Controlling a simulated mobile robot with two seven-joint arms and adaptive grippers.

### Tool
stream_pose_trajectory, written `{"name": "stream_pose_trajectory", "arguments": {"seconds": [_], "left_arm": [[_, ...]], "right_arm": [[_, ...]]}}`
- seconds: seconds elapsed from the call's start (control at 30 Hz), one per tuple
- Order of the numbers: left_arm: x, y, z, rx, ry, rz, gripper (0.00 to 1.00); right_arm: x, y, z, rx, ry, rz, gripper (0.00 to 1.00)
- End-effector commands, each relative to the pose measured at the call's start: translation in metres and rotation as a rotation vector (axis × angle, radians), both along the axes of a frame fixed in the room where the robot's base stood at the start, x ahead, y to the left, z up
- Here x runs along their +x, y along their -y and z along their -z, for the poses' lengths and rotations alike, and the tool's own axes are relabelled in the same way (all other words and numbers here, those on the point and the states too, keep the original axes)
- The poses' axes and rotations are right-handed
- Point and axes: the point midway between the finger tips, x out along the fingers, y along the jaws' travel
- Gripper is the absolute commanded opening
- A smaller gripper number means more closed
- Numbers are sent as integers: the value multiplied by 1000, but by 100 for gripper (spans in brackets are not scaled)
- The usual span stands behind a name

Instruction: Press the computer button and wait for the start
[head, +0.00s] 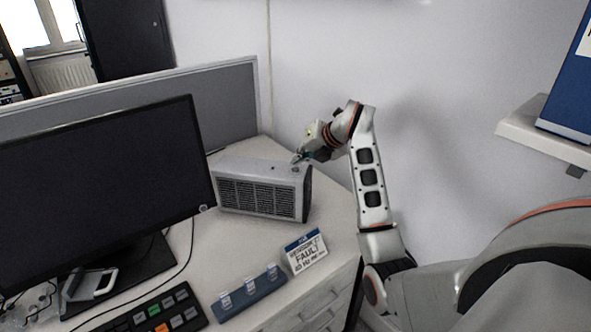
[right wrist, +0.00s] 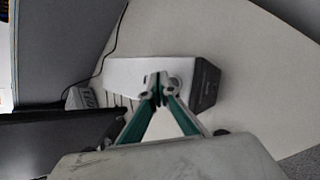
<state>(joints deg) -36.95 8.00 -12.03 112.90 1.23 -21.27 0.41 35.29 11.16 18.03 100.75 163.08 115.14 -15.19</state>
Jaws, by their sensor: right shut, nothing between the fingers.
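The computer is a grey box (head: 262,190) with a grille front, on the desk right of the monitor. A round button (head: 295,169) shows on its top near the right end. My right gripper (head: 297,158) is shut and empty, its fingertips close to the button. In the right wrist view the shut fingertips (right wrist: 158,88) are over the computer's top (right wrist: 125,72), just beside the round button (right wrist: 174,84). I cannot tell whether they touch the surface. The monitor (head: 105,185) is dark. My left gripper is not in view.
A sign reading FAULT (head: 306,251) stands at the desk's front right. A blue holder (head: 249,292) with small clear items and a dark keypad (head: 150,312) lie in front. A grey partition (head: 225,105) runs behind. A wall shelf (head: 545,135) holds a blue binder (head: 572,85).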

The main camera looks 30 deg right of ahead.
Motion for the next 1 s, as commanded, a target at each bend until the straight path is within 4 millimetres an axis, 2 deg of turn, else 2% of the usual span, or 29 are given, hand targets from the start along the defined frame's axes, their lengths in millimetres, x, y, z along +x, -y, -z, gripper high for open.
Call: {"name": "stream_pose_trajectory", "arguments": {"seconds": [0.2, 1.0], "left_arm": [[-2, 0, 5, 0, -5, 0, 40], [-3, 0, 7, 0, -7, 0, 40]], "right_arm": [[0, 0, 8, 1, -1, 0, 0], [0, 0, 12, 0, 0, 0, 0]]}}
